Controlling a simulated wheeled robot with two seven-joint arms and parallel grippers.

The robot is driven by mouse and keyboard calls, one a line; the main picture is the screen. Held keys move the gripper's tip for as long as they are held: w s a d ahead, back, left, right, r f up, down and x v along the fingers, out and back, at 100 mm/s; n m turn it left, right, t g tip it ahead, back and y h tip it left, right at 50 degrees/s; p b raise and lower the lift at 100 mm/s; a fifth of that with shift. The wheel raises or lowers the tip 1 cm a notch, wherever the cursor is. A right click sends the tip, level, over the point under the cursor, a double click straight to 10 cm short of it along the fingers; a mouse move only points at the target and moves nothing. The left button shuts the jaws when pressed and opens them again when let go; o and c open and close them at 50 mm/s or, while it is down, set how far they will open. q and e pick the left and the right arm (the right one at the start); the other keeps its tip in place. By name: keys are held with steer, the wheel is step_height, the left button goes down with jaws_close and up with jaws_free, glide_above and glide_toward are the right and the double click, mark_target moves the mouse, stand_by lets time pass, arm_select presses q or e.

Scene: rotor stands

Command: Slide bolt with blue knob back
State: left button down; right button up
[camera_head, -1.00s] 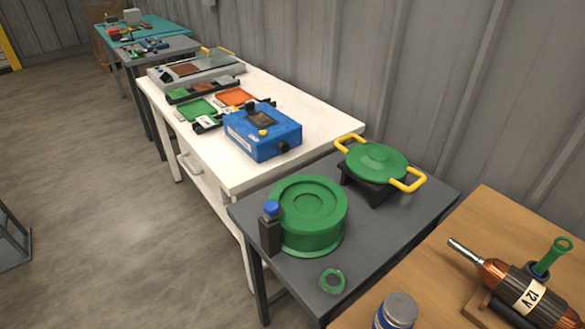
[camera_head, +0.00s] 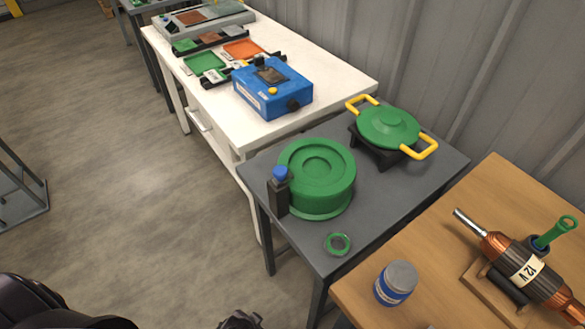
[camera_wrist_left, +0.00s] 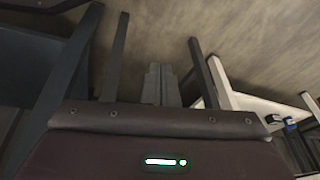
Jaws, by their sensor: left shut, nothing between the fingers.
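The blue knob (camera_head: 280,172) sits on top of a dark upright block (camera_head: 279,196) beside a green round housing (camera_head: 316,178) on the grey table (camera_head: 385,215). The bolt itself is not clearly visible. My left gripper (camera_wrist_left: 161,72) is shut and empty in the left wrist view, well apart from the knob. Dark parts of my arm show at the bottom left of the head view. My right gripper is not in view.
A green ring (camera_head: 338,244) lies near the grey table's front edge. A green lidded pot (camera_head: 388,126) with yellow handles stands behind. A blue box (camera_head: 272,88) is on the white table. A blue jar (camera_head: 395,283) and copper rotor (camera_head: 515,265) are on the wooden table.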

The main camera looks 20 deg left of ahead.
arm_select(q)
steer(key=w+d+r+m+t+p, duration=0.1)
steer(key=w+d+r+m+t, duration=0.2)
steer(key=r, duration=1.2)
steer(key=w+d+r+m+t+y+p, duration=0.1)
steer(key=w+r+t, duration=0.5)
steer(key=r, duration=1)
steer(key=w+d+r+m+t+y+p, duration=0.1)
steer(key=w+d+r+m+t+p, duration=0.2)
steer(key=r, duration=1.2)
steer(key=w+d+m+t, duration=0.1)
steer(key=d+m+t, duration=0.1)
steer(key=d+m, duration=0.1)
steer(key=shift+w+r+m+t, duration=0.2)
steer(key=shift+m+t, duration=0.1)
steer(key=shift+t, duration=0.1)
steer(key=shift+w, duration=0.15)
